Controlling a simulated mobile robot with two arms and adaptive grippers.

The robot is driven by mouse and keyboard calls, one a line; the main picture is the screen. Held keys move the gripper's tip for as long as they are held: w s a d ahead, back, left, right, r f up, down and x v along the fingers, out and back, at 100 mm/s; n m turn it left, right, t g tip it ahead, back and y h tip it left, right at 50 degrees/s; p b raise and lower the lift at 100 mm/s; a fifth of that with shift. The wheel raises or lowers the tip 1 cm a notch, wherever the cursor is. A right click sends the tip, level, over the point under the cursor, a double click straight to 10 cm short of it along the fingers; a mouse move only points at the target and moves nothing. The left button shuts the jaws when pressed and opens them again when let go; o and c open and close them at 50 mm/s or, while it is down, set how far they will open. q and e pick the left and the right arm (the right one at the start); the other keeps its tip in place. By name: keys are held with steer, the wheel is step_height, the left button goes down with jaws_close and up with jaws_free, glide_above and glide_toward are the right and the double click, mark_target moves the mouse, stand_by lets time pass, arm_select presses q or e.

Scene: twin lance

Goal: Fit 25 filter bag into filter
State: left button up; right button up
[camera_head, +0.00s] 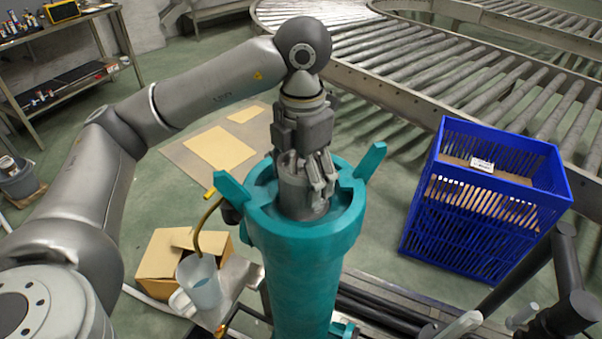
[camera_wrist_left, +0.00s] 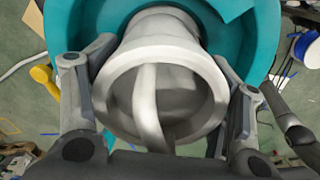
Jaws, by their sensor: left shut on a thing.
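The teal filter housing (camera_head: 300,240) stands upright, open at the top, with lugs spread outward from its rim. It also shows behind the bag in the left wrist view (camera_wrist_left: 255,40). The grey filter bag (camera_head: 296,200) is a cylinder with its upper end in the housing's mouth. In the left wrist view, the bag (camera_wrist_left: 122,100) shows its round open rim with a pale handle across it. My left gripper (camera_head: 312,178) points down from above and is shut on the bag, one finger on each side in the left wrist view (camera_wrist_left: 165,80). The bag's lower part is hidden inside the housing.
A blue slatted crate (camera_head: 480,205) stands right of the housing, with roller conveyors (camera_head: 440,60) behind. A white jug (camera_head: 200,285) and a cardboard box (camera_head: 165,262) are at lower left. Flat cardboard (camera_head: 220,148) lies on the floor behind the housing.

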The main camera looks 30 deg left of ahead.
mark_target(304, 161)
arm_select(q)
steer(key=shift+d+f, duration=0.1)
steer(key=shift+f, duration=0.35)
arm_select(e)
steer(key=shift+d+f, duration=0.4)
steer(key=shift+d, duration=0.1)
arm_select(q)
steer(key=shift+f+b, duration=0.8)
steer(key=shift+b, duration=0.1)
arm_select(e)
steer(key=shift+s+a+f, duration=0.1)
steer(key=shift+a+f, duration=0.05)
steer(key=shift+f, duration=0.5)
arm_select(q)
steer(key=shift+f, duration=0.2)
arm_select(e)
steer(key=shift+f, duration=0.15)
arm_select(q)
steer(key=shift+f+b, duration=0.4)
steer(key=shift+b, duration=0.1)
arm_select(e)
steer(key=shift+w+a+f, duration=0.2)
steer(key=shift+w, duration=0.45)
arm_select(q)
steer(key=o, duration=1.5)
steer(key=shift+c, duration=0.2)
arm_select(e)
steer(key=shift+a, duration=0.1)
arm_select(q)
steer(key=shift+r, duration=0.1)
